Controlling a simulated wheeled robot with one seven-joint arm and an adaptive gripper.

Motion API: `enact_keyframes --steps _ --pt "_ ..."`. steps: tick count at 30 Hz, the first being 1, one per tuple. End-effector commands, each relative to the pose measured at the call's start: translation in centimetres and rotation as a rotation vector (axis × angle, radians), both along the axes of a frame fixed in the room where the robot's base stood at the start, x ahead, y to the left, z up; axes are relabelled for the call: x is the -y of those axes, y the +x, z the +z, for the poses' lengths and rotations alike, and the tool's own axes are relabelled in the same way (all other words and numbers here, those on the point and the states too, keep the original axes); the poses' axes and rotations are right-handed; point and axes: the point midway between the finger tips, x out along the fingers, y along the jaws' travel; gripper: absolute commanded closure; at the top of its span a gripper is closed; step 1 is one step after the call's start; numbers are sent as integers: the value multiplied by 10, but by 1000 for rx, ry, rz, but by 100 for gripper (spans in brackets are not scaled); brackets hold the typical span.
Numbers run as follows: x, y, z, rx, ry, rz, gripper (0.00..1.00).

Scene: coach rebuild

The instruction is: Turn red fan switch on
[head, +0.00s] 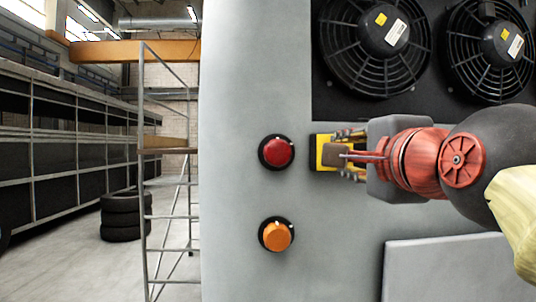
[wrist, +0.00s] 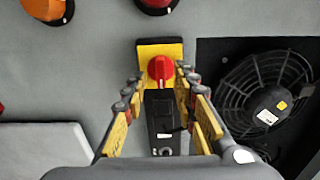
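The red fan switch is a red rotary knob (wrist: 160,68) on a yellow plate (wrist: 146,48), seen in the wrist view at upper centre. My gripper (wrist: 158,82) is open, with one finger to the left and one to the right of the knob. I cannot tell whether either finger touches it. In the head view my gripper (head: 345,155) is in front of the yellow plate (head: 321,150) on the grey panel. The red knob is hidden there behind my fingers.
A red round button (head: 278,152) sits left of the plate, with an orange button (head: 276,235) below it. Two black fans (head: 376,40) are above. A raised grey cover (head: 445,270) is at lower right. In the wrist view a dark box (wrist: 160,115) lies between my fingers.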

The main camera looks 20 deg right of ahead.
Motion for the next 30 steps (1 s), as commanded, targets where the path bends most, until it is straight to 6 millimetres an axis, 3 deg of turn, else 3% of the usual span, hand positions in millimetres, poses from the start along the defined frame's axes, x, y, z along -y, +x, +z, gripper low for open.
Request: enact_keyframes --steps 6,12,30 --pt "-10 -36 1 3 -1 -2 72" --pt "-15 -53 0 1 1 -1 72" --pt "-16 -55 -1 -18 -54 1 72"
